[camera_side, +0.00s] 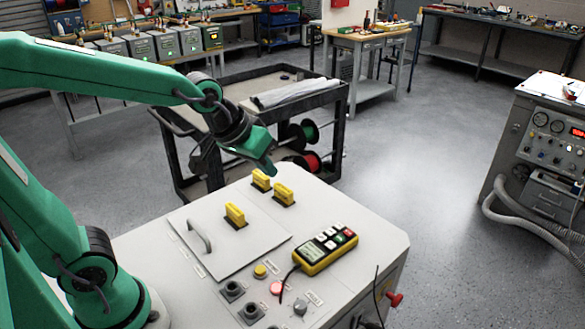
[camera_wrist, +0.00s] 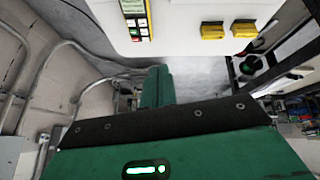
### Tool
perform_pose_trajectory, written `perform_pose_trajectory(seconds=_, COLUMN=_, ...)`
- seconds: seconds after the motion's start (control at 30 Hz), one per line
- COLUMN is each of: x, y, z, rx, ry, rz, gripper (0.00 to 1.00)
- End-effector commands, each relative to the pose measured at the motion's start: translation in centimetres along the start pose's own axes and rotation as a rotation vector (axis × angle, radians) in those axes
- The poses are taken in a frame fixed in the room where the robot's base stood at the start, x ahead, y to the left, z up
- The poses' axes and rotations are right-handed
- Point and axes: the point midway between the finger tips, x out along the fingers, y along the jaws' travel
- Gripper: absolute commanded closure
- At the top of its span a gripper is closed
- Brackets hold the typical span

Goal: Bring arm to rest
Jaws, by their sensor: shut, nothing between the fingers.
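My green arm reaches in from the left in the side view. My gripper (camera_side: 268,168) is above the far edge of the grey cabinet (camera_side: 360,222), near the yellow handles. It is shut and empty. In the wrist view the shut green fingers (camera_wrist: 158,85) point out past the cabinet edge, with grey floor beyond. A yellow handle (camera_side: 261,180) stands just below the fingertips, and a second one (camera_side: 284,194) is beside it; whether the fingers touch either cannot be told. A third yellow handle (camera_side: 235,216) stands on a flat panel (camera_side: 205,255) with a grey pull.
A yellow handheld meter (camera_side: 325,250) lies on the cabinet, with yellow and red buttons (camera_side: 276,288) and black sockets (camera_side: 232,290) nearby. A black cart (camera_side: 335,100) with cable reels stands behind. An instrument console (camera_side: 545,140) with hoses is at right. Open floor lies between.

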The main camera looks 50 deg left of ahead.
Motion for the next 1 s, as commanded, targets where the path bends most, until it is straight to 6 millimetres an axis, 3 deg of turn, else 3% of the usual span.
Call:
perform_pose_trajectory(seconds=0.2, x=-3.6, y=-2.0, z=3.1, rx=0.071, ry=-0.013, rz=-0.023, gripper=1.00)
perform_pose_trajectory(seconds=0.43, x=-6.3, y=-3.6, z=6.6, rx=0.143, ry=-0.034, rz=-0.042, gripper=1.00)
perform_pose_trajectory(seconds=0.7, x=-7.4, y=-4.4, z=8.7, rx=0.184, ry=-0.051, rz=-0.052, gripper=1.00)
perform_pose_trajectory(seconds=1.0, x=-7.4, y=-4.5, z=8.8, rx=0.187, ry=-0.053, rz=-0.052, gripper=1.00)
